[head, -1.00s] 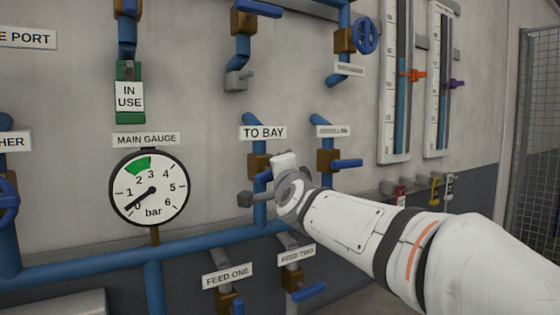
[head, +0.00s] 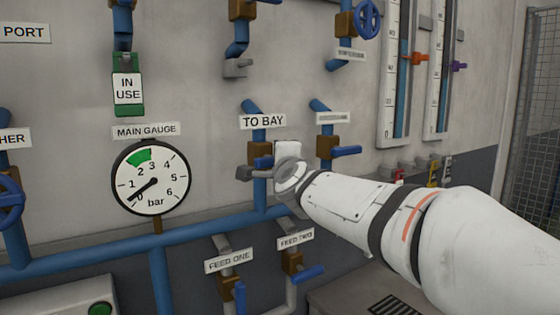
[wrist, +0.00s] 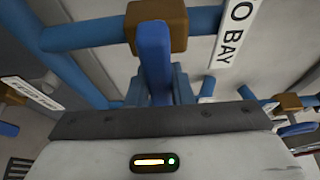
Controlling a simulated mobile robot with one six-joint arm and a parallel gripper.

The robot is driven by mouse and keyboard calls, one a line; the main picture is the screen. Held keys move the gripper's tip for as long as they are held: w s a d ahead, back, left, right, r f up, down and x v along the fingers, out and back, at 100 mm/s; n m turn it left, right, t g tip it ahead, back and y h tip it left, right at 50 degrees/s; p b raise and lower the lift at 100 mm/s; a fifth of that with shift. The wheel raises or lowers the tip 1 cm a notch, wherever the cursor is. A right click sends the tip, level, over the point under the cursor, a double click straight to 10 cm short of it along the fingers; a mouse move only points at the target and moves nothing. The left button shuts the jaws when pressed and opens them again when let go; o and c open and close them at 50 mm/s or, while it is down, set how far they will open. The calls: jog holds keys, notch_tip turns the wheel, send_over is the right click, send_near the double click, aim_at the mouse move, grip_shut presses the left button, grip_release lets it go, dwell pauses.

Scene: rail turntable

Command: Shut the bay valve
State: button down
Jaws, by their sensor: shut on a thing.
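The bay valve has a brown body (head: 261,150) on a vertical blue pipe, below the "TO BAY" sign (head: 263,122). In the wrist view its body (wrist: 157,22) is at the top centre, and its blue lever (wrist: 153,62) runs from it toward my gripper. My gripper (head: 252,172) is just below the valve body in the head view, shut on the lever. My wrist hides most of the lever there, so its exact angle is unclear.
The main gauge (head: 150,178) to the left has its needle near 0. A neighbouring blue-handled valve (head: 328,147) stands close on the right. Feed valves hang below, left (head: 228,285) and right (head: 292,262). A blue pipe (head: 190,232) runs across below my gripper.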

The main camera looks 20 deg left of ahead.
jog(key=c, duration=1.3)
grip_release()
jog(key=v, duration=0.8)
jog(key=shift+f, duration=0.1)
jog(key=s+d+f+n+g+h, duration=0.3)
jog(key=s+d+f+n+g, duration=0.15)
jog(key=d+f, duration=0.7)
jog(key=s+d+f+n+g+h, duration=0.2)
jog(key=s+d+f+n+g, duration=0.3)
jog(key=d+f, duration=0.65)
jog(key=s+d+f+n+g+h, duration=0.1)
jog(key=s+d+f, duration=0.2)
jog(key=s, duration=0.1)
jog(key=s+d+f+n+g+h, duration=0.1)
jog(key=s+d+f, duration=0.2)
jog(key=s, duration=0.1)
jog(key=s+d+f+n+g+h, duration=0.1)
jog(key=s+d+f, duration=0.2)
jog(key=s, duration=0.1)
jog(key=shift+s+g, duration=0.15)
jog(key=shift+g, duration=0.1)
